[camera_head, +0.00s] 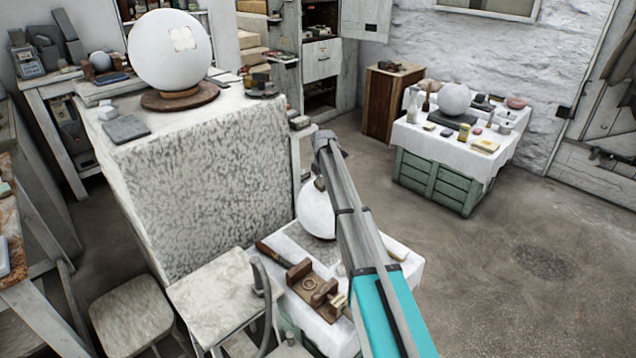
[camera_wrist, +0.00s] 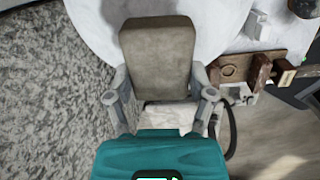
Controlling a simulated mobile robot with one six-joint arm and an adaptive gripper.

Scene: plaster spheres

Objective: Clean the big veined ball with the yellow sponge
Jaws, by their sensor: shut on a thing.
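My gripper (camera_wrist: 160,98) is shut on a grey-brown block (camera_wrist: 158,58) in the wrist view; it looks more taupe than yellow. Beyond the block is a smooth white rounded surface (camera_wrist: 92,22), apparently the white ball (camera_head: 316,212) on the low table. I cannot tell whether the block touches it. A large white ball (camera_head: 160,52) with a pale square patch rests on a round brown stand. Veins are not clear on any ball. A small yellowish block (camera_head: 485,146) lies on the far table.
The tall speckled block (camera_head: 210,190) stands left of my arm. The low table (camera_head: 405,285) holds a wooden fixture (camera_head: 318,290). A third ball (camera_head: 454,99) sits among bottles and tools on the far cloth-covered table (camera_head: 418,137). Stools stand at lower left; floor at right is clear.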

